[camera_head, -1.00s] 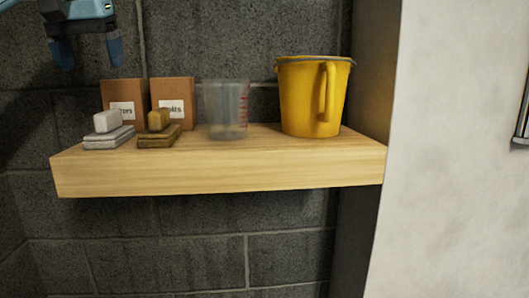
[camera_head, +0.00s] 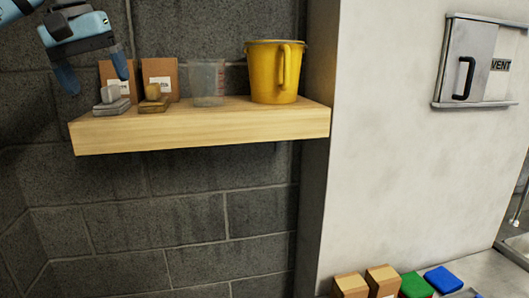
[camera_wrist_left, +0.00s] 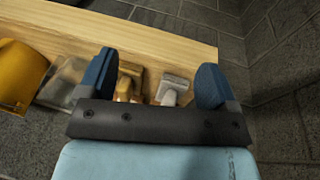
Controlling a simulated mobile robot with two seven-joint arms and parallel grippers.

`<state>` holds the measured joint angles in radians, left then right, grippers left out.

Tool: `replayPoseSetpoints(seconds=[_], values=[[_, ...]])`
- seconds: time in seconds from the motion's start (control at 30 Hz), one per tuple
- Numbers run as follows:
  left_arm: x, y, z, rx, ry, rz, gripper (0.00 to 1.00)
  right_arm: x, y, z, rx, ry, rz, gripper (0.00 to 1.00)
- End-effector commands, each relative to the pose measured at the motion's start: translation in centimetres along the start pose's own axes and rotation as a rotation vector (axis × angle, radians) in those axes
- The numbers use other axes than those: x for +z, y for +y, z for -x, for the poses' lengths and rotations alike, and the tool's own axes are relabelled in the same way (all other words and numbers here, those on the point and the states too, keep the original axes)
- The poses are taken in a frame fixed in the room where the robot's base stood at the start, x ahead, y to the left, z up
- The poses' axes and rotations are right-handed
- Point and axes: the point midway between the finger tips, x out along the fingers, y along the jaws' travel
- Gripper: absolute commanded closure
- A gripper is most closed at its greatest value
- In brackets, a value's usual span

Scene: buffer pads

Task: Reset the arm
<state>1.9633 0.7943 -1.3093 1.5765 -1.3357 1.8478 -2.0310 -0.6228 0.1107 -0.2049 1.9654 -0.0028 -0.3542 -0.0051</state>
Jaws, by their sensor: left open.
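My left gripper (camera_head: 93,75) is at the upper left in the head view, in front of the left end of the wooden shelf (camera_head: 200,132). Its blue fingers are apart with nothing between them. In the left wrist view the open fingers (camera_wrist_left: 153,82) frame a brown-yellow pad with a block (camera_wrist_left: 130,78) and a grey-white pad with a block (camera_wrist_left: 173,88), both resting on the shelf beyond. The grey pad (camera_head: 110,107) and the brown pad (camera_head: 154,104) also show in the head view. My right gripper is not in view.
Two labelled cardboard boxes (camera_head: 160,76), a clear measuring beaker (camera_head: 207,84) and a yellow bucket (camera_head: 271,75) stand on the shelf. Small boxes (camera_head: 382,280), a green block (camera_head: 416,285) and a blue block (camera_head: 443,279) sit at lower right.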

Motion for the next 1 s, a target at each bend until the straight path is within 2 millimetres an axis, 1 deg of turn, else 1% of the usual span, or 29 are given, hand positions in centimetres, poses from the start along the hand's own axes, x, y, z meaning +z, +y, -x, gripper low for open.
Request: replayPoseSetpoints(seconds=[0.03,0.07,0.1,0.17,0.2,0.27,0.3,0.4,0.5,0.6,0.7,0.83,0.97,1.0], values=[[0.2,1.3,-2.4,0.038,-0.045,0.010,0.16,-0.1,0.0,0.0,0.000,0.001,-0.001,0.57],[0.5,2.1,-3.5,0.065,-0.070,0.020,0.16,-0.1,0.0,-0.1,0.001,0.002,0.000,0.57],[0.9,3.2,-5.2,0.103,-0.108,0.036,0.16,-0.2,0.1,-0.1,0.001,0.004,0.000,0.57],[1.6,5.0,-7.8,0.166,-0.174,0.068,0.16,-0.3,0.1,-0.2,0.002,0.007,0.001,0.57],[2.3,6.2,-9.6,0.212,-0.226,0.095,0.16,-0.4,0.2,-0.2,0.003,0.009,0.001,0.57],[3.4,8.1,-12.3,0.283,-0.315,0.146,0.16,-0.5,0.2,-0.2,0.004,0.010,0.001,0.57],[4.3,9.4,-13.9,0.331,-0.379,0.184,0.16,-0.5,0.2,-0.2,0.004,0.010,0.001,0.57],[6.6,12.2,-17.6,0.439,-0.552,0.298,0.16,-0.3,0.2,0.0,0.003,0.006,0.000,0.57],[8.9,14.5,-20.6,0.532,-0.740,0.432,0.16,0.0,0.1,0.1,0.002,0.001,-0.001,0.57],[11.0,16.4,-22.9,0.608,-0.941,0.584,0.16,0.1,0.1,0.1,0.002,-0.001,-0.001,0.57],[12.7,17.8,-24.9,0.666,-1.153,0.752,0.16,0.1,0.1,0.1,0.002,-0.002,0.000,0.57],[14.2,18.8,-27.2,0.711,-1.441,0.992,0.16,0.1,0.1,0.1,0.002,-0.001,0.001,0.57],[15.0,18.7,-29.6,0.720,-1.739,1.250,0.16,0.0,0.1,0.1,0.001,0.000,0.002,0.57],[15.1,18.5,-30.5,0.716,-1.833,1.333,0.16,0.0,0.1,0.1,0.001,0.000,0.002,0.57]])
